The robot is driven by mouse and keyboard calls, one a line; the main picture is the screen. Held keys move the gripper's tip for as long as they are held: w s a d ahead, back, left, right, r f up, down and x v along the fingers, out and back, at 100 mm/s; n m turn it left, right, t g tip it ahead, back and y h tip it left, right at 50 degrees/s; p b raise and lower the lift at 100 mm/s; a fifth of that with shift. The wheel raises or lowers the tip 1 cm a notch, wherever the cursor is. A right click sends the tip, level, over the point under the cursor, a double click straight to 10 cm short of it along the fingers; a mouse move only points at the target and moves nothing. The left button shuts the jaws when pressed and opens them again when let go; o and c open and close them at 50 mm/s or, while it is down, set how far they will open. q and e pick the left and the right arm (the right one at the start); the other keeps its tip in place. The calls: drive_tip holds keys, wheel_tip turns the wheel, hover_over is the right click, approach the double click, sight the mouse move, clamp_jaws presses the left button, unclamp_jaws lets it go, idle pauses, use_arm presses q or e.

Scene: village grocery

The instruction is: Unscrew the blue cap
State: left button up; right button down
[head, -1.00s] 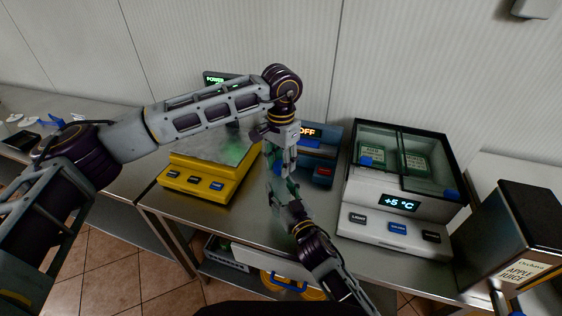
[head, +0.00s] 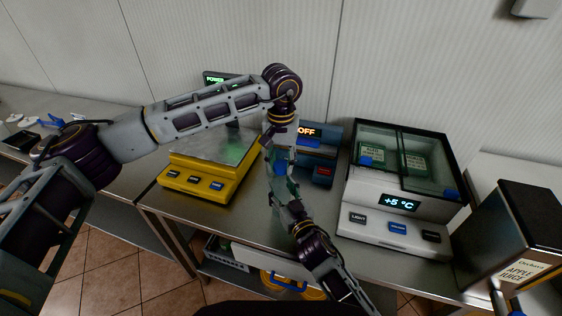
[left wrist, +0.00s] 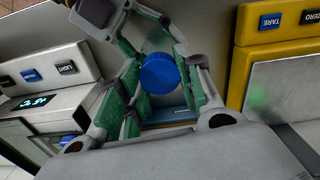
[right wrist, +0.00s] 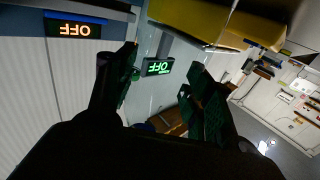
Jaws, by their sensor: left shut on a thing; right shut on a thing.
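The round blue cap (left wrist: 160,73) is in the middle of the left wrist view, between the green-padded fingers of my left gripper (left wrist: 158,95), which is shut on it. In the head view my left gripper (head: 282,164) points down from above at the table's middle. My right gripper (head: 280,186) reaches up from the front and meets it there; it is shut on the bottle under the cap. The bottle looks clear and is mostly hidden by the fingers. My right gripper's green pads also show in the right wrist view (right wrist: 160,95).
A yellow scale (head: 208,172) stands left of the grippers. A blue device with an OFF display (head: 318,150) is close behind them. The steel table (head: 235,222) is clear in front.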

use_arm(q)
drive_tip(key=n, duration=1.9)
drive_tip(key=shift+n, duration=0.4)
drive_tip(key=n, duration=0.7)
drive_tip(key=shift+r, duration=0.1)
drive_tip(key=n, duration=2.1)
drive_tip(key=shift+n, duration=0.4)
